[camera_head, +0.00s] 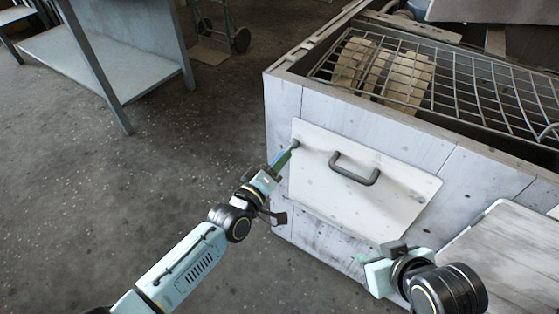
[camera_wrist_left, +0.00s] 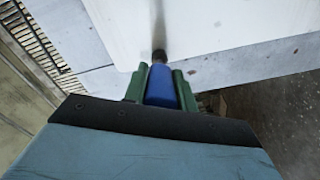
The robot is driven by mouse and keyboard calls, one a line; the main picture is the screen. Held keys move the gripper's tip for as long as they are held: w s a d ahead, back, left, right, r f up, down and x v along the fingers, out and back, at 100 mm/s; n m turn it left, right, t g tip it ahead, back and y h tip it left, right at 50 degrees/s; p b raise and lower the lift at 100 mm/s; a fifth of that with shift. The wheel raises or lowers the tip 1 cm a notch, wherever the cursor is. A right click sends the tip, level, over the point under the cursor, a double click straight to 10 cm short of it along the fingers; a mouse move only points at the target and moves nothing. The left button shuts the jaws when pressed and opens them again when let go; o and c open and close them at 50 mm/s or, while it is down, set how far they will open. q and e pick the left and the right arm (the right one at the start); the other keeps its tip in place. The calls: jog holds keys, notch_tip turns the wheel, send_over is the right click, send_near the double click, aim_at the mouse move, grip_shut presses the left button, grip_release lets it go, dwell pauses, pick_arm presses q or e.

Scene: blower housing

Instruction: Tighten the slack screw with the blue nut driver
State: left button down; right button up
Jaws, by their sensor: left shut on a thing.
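My left gripper (camera_head: 281,163) is shut on the blue nut driver, near the upper left corner of the white panel (camera_head: 395,195) on the blower housing. In the left wrist view the blue handle (camera_wrist_left: 160,88) sits between two green fingers (camera_wrist_left: 160,92). Its dark tip (camera_wrist_left: 159,56) points at the panel. In the head view a small dark spot (camera_head: 295,144) shows where the tip meets the panel corner; I cannot tell screw from socket there, or whether they touch. My right gripper (camera_head: 372,270) is low in front of the housing, holding nothing visible; its jaw opening is unclear.
The panel has a dark handle (camera_head: 354,169). A wire grate (camera_head: 460,95) covers the housing's open top. Another pale panel (camera_head: 505,250) is at the lower right. A metal table (camera_head: 95,60) stands at the back left. The floor (camera_head: 150,170) between is clear.

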pick_arm(q)
jog(key=c, duration=1.7)
grip_release()
grip_shut()
jog(key=shift+s+a, duration=0.1)
jog(key=shift+s, duration=0.05)
jog(key=shift+p+v, duration=1)
jog(key=shift+v, duration=0.55)
jog(key=p+v, duration=0.4)
jog(key=v, duration=0.5)
jog(key=shift+s+a, duration=0.2)
jog(key=shift+s, duration=0.05)
